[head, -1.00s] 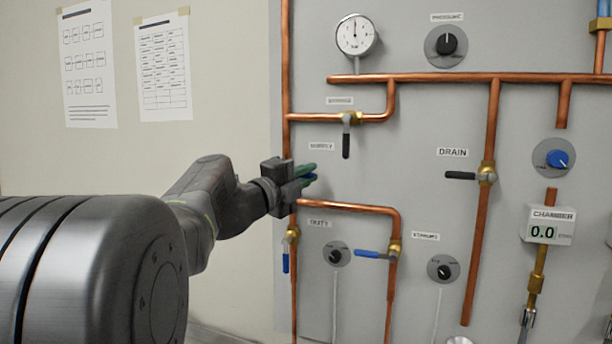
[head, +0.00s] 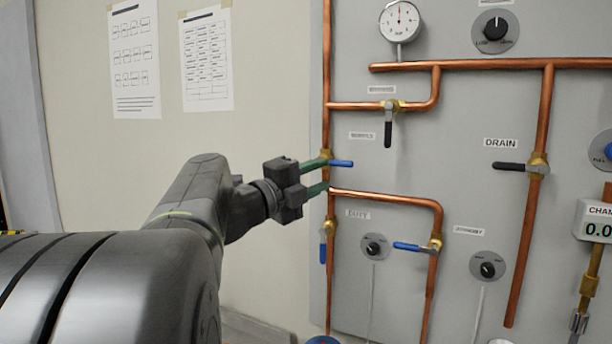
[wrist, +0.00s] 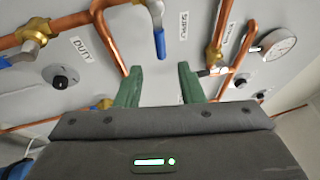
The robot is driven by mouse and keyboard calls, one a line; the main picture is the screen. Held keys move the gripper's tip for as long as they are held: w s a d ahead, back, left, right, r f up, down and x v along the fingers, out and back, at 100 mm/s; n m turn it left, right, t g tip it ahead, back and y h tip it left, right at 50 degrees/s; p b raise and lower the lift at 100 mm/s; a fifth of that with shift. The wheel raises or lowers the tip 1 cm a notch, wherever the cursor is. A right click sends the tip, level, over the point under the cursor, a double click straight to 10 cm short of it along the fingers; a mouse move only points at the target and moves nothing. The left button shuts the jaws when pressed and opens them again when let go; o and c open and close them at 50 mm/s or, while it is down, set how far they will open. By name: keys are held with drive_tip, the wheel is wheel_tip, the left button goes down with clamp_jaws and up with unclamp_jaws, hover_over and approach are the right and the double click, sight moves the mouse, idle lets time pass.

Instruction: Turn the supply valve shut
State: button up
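The supply valve has a blue lever (head: 342,163) on a brass body on the left vertical copper pipe. The lever points right, across the pipe. A label (head: 362,135) sits above right of it; in the wrist view, the label beside the blue lever (wrist: 160,43) reads SUPPLY (wrist: 183,25). My gripper (head: 323,176) has two green fingers spread apart, pointing at the panel. In the head view, the upper finger overlaps the valve's left side. In the wrist view, the lever shows beyond the gap between the fingers (wrist: 159,72). Contact cannot be told.
Below are the DUTY valve with a blue lever (head: 323,248) and another blue-levered valve (head: 408,246). A dark-levered valve (head: 388,132) is above right, and the DRAIN valve (head: 510,166) is further right. A copper pipe (head: 385,198) runs just below the fingers.

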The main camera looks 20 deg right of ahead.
sight(343, 166)
drive_tip(key=shift+b+v, duration=0.4)
drive_tip(key=shift+v, duration=2.25)
drive_tip(key=shift+d, duration=0.1)
drive_tip(key=p+x, duration=0.3)
drive_tip(key=x, duration=1)
drive_tip(key=shift+w+d+r, duration=0.1)
drive_tip(key=shift+d, duration=0.2)
drive_tip(key=shift+a, duration=0.1)
